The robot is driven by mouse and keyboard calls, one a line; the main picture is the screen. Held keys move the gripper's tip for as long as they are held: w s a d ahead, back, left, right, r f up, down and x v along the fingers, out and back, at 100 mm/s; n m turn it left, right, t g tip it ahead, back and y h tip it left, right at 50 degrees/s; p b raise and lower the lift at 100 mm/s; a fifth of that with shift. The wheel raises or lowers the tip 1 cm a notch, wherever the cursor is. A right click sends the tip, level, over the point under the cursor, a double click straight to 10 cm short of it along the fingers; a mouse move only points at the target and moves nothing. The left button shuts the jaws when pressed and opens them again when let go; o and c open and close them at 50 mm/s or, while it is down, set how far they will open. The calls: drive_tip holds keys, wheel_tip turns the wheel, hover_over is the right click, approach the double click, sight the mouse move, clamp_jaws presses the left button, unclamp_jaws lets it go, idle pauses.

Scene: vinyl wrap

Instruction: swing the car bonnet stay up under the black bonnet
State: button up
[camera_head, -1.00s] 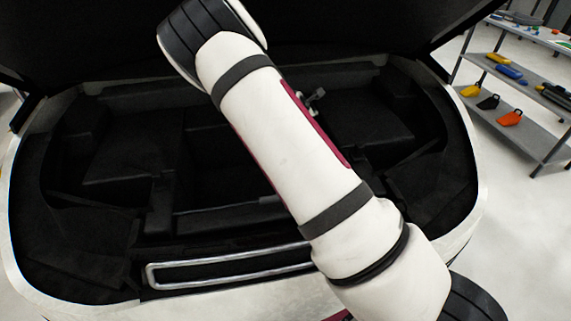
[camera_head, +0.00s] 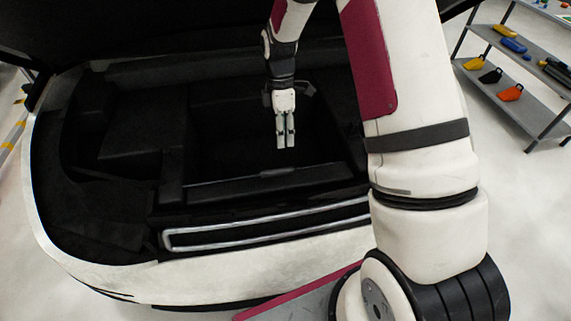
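The black bonnet (camera_head: 150,30) is raised over the open front bay of the white car. A long silver loop-shaped bar (camera_head: 265,238) lies along the front edge of the bay; I cannot tell whether it is the stay or trim. No other rod stands out against the dark bay. My gripper (camera_head: 286,143) hangs over the middle of the bay, fingers pointing down, above and behind the silver bar and apart from it. The two grey fingers are side by side with a narrow gap and nothing visible between them. My arm hides the bay's right side.
The car's white front edge (camera_head: 200,278) curves around the bay. Black box-like shapes (camera_head: 145,120) fill the bay's left side. A grey shelf unit (camera_head: 525,97) with coloured items stands at the back right. Pale floor is clear at the left and right.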

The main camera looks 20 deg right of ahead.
sight(264, 174)
drive_tip(key=f, duration=0.3)
drive_tip(key=s+f+p, duration=0.1)
drive_tip(key=f, duration=0.3)
drive_tip(key=s+f, duration=0.1)
drive_tip(key=f, duration=0.3)
drive_tip(key=shift+s+a+f, duration=0.1)
drive_tip(key=shift+a+f, duration=0.1)
drive_tip(key=shift+f, duration=0.05)
clamp_jaws()
